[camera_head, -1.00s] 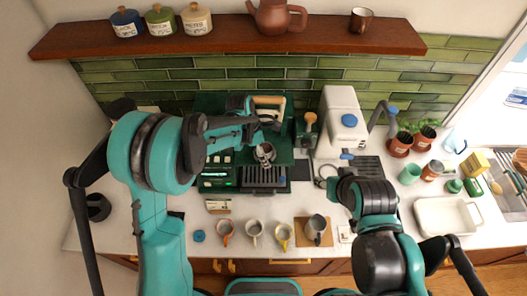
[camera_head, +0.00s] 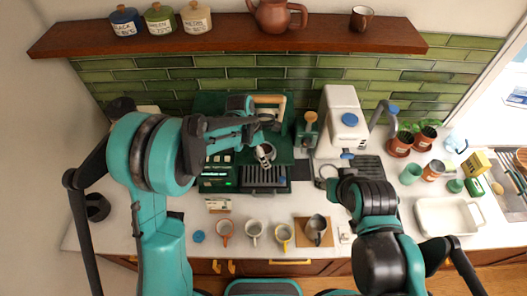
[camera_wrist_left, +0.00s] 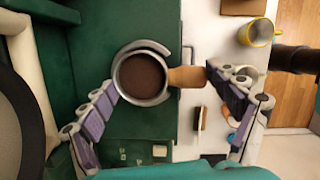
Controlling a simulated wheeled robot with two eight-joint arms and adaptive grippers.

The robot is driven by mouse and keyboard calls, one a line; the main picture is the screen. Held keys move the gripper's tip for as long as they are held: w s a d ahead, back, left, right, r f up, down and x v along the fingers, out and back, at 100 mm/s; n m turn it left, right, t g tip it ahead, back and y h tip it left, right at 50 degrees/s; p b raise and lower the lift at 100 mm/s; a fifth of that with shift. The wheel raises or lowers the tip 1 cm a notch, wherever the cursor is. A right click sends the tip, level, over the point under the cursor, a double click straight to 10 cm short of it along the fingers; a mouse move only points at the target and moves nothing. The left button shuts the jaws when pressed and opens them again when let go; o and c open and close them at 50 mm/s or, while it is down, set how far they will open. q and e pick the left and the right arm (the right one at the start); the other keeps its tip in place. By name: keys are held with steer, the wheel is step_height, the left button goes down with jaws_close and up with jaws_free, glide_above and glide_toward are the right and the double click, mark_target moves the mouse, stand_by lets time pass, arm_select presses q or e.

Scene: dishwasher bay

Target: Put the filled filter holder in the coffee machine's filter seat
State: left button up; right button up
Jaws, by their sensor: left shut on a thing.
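The filter holder (camera_wrist_left: 143,77) has a round metal basket filled with brown grounds and a wooden handle (camera_wrist_left: 187,78) pointing right in the left wrist view. My left gripper (camera_head: 266,134) is shut on it; one finger is at the basket's side and the other at the handle's end. In the head view the holder (camera_head: 266,153) is over the front of the green coffee machine (camera_head: 218,160). A metal ring partly surrounds the basket in the wrist view; I cannot tell whether they touch. My right arm is at the right; its fingertips are not clearly visible.
Several mugs (camera_head: 254,229) stand along the counter's front. A white grinder (camera_head: 343,118) stands to the right of the machine, with a white tray (camera_head: 447,217) farther right. A wooden shelf (camera_head: 235,36) runs above the green tiles.

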arm_select(q)
steer(key=o, duration=1)
steer(key=shift+r, duration=0.1)
steer(key=v, duration=0.7)
steer(key=shift+r, duration=0.2)
steer(key=shift+s+f, duration=0.1)
